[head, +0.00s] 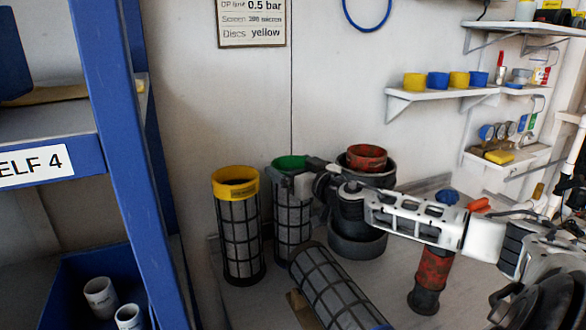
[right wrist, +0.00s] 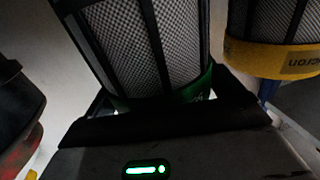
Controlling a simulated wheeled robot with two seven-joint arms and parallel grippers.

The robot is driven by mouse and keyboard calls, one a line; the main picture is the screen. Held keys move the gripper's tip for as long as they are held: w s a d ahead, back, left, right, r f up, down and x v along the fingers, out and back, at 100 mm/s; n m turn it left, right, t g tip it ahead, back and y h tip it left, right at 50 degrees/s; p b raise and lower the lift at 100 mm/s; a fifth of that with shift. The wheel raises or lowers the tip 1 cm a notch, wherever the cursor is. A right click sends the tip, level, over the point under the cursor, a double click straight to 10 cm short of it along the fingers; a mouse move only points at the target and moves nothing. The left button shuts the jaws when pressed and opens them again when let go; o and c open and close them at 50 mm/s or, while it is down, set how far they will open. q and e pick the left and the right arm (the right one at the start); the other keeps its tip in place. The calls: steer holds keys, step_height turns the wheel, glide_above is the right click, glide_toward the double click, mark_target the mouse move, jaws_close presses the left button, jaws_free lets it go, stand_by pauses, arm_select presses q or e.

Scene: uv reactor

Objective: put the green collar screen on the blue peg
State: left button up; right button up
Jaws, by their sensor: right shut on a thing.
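The green collar screen (head: 292,222) stands upright behind and to the right of the yellow collar screen (head: 240,232). Its green collar (head: 290,163) is at the top. My right gripper (head: 296,184) is shut on it at the collar, reaching in from the right. In the right wrist view the green collar (right wrist: 205,84) and grey mesh lie between the jaws (right wrist: 160,104). I cannot tell whether its base touches the surface. I cannot make out a blue peg with certainty; a blue knob (head: 447,197) shows behind my right arm. My left gripper is not in view.
A dark screen (head: 335,288) lies in front, close to the upright ones. A black housing with a red ring (head: 367,158) stands right of the gripper. A red and black post (head: 432,280) stands below my arm. A blue shelf upright (head: 125,150) bounds the left.

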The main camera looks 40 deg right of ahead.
steer(key=o, duration=1.2)
steer(key=shift+f, duration=0.1)
steer(key=shift+c, duration=0.2)
arm_select(q)
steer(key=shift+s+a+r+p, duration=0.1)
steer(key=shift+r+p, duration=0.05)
steer(key=shift+p, duration=0.45)
arm_select(e)
steer(key=s+a, duration=0.1)
steer(key=s, duration=1.1)
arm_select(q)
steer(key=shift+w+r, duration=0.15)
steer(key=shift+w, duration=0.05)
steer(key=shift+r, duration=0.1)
